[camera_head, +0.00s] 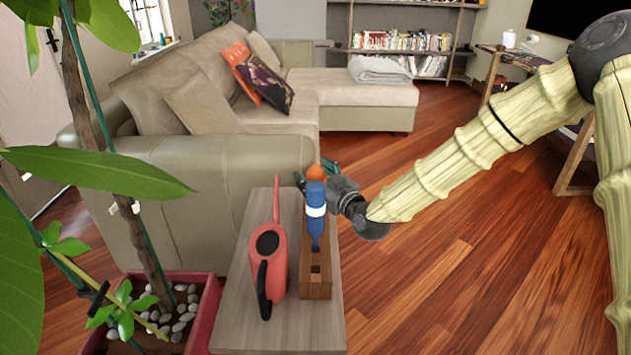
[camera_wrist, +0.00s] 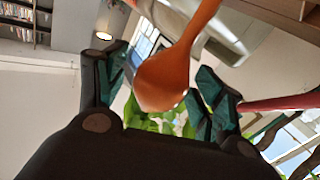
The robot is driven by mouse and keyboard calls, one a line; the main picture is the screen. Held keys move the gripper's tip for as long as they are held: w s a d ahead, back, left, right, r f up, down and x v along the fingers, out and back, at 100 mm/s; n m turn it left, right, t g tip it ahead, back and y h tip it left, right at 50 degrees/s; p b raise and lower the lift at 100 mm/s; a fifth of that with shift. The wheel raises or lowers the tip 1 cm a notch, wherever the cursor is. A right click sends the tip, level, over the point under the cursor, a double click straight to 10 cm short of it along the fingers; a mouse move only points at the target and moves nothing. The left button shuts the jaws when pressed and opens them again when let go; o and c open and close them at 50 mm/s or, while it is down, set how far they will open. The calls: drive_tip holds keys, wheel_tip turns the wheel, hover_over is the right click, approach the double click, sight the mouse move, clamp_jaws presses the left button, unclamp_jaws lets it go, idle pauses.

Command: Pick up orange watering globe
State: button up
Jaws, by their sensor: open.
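The orange watering globe (camera_head: 316,172) shows its rounded top just behind a blue watering globe with a white band (camera_head: 315,208). The blue globe stands in a wooden block holder (camera_head: 316,288) on the narrow table. My gripper (camera_head: 313,176) reaches in from the right at the orange globe. In the wrist view the orange globe (camera_wrist: 163,80) has its round bulb and narrow stem between the spread fingers of my gripper (camera_wrist: 162,90). The fingers look open, with the right finger close to the bulb. I cannot tell whether it touches. The orange globe's lower stem is hidden in the head view.
A red watering can (camera_head: 268,255) stands left of the holder on the grey wooden table (camera_head: 235,325). A potted plant (camera_head: 150,310) with large leaves is at the left. A beige sofa (camera_head: 215,165) stands behind.

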drive_tip(key=shift+c, duration=0.2)
drive_tip(key=c, duration=1.1)
